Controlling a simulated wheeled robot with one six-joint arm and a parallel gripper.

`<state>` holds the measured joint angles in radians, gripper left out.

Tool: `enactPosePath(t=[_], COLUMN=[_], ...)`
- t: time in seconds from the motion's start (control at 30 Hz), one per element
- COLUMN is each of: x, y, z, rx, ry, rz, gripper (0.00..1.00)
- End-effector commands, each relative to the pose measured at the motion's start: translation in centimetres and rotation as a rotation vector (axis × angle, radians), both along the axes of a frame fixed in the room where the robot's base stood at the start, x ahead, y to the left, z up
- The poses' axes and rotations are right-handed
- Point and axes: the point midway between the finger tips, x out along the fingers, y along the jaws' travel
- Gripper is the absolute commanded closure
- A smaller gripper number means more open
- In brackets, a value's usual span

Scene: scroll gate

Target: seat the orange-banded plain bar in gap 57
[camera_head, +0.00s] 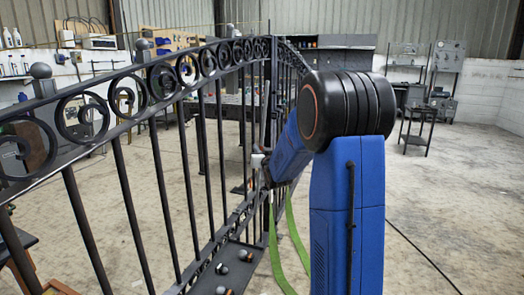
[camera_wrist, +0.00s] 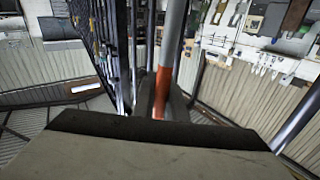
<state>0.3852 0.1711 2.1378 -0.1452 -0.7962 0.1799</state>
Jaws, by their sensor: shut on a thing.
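The orange-banded plain bar (camera_wrist: 173,40) stands up through the middle of the wrist view, grey with an orange band low down. My gripper (camera_wrist: 161,100) is shut on it near the band. In the head view my gripper (camera_head: 259,165) is beside the gate, near its central posts, partly hidden by my blue arm. The gate (camera_head: 170,75) is dark metal, with a row of scroll rings between its top rails and upright bars below. I cannot tell which opening is gap 57, nor whether the bar touches the gate.
Several dark pieces with rounded ends (camera_head: 222,268) lie at the gate's foot. Green straps (camera_head: 289,235) hang beside my arm. A small stand (camera_head: 420,125) and shelving are at the back right. The concrete floor (camera_head: 445,200) on the right is mostly clear, with a dark cable across it.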

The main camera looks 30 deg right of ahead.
Motion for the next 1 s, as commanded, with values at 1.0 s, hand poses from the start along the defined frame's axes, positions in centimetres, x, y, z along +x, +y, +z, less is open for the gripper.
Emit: enactPosePath(t=[1.0], x=[3.9], y=[3.1], z=[-0.1], rx=[0.0], ry=[-0.002], rz=[0.001], gripper=[1.0])
